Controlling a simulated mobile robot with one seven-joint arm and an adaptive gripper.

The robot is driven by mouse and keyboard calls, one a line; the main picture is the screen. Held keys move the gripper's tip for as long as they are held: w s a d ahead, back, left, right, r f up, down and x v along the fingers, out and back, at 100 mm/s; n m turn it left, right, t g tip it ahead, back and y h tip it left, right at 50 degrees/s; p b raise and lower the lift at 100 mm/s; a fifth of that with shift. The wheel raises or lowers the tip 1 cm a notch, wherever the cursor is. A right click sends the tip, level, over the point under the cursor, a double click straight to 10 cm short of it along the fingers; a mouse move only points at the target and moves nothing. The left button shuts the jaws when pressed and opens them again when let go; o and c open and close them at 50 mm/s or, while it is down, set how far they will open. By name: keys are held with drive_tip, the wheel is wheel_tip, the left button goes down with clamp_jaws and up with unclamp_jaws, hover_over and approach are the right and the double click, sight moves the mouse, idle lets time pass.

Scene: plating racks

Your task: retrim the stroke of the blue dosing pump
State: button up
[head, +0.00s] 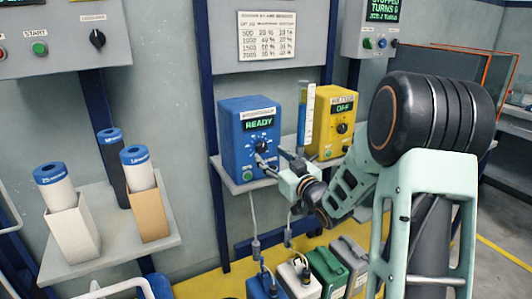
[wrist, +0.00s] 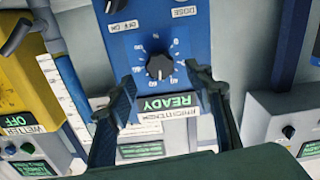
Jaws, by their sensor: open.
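The blue dosing pump (head: 250,112) stands on a wall shelf, its screen reading READY. Its dial (wrist: 160,66), a black knob with a white pointer inside a ring of numbers, shows clearly in the wrist view, where the pump appears upside down. My gripper (head: 268,158) is in front of the pump's face, by the dial. In the wrist view my gripper (wrist: 162,82) is open, with one finger on each side of the dial and a gap to the knob. Whether a fingertip touches the panel cannot be told.
A yellow pump (head: 338,118) reading OFF and a clear tube (head: 306,110) stand right of the blue pump. A printed chart (head: 267,36) hangs above. Several containers (head: 325,268) stand below. A left shelf (head: 100,262) holds blue-capped cylinders.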

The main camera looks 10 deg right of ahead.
drive_tip(key=v, duration=0.7)
